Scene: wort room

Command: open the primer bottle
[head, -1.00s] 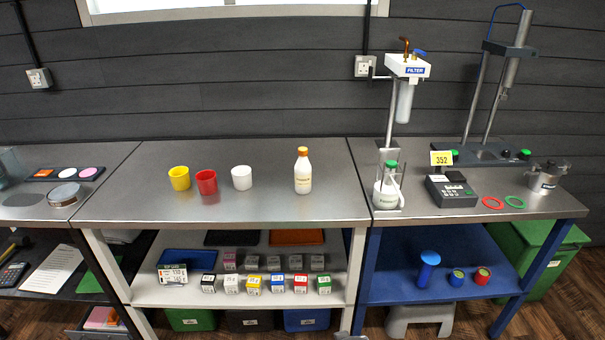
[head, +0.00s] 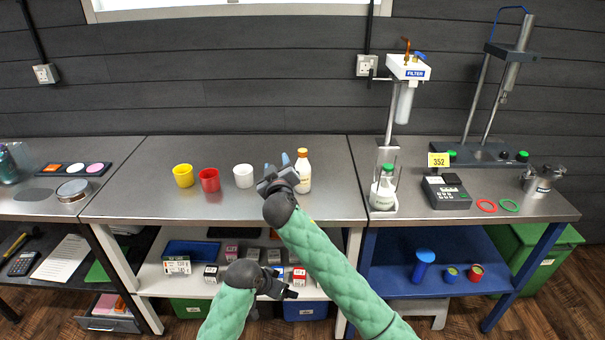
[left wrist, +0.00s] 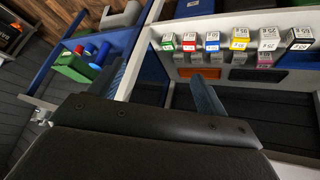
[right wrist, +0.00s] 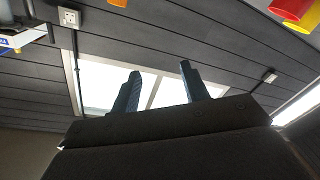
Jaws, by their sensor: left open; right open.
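A cream bottle with an orange cap (head: 303,172) stands upright on the middle table, its cap on; I take it as the primer bottle, though its label is too small to read. My right gripper (head: 277,165) is open and empty just left of the bottle, in front of it. In the right wrist view its fingers (right wrist: 158,88) point at the wall and window, and the bottle is not seen. My left gripper (head: 285,288) is low, by the shelf under the table. It is open and empty in the left wrist view (left wrist: 162,88).
Yellow (head: 183,176), red (head: 209,180) and white (head: 243,176) cups stand left of the bottle. Several small boxes (left wrist: 212,42) sit on the shelf below. On the right are a green-capped bottle (head: 384,190) and a filter stand (head: 408,68). The table's left part is clear.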

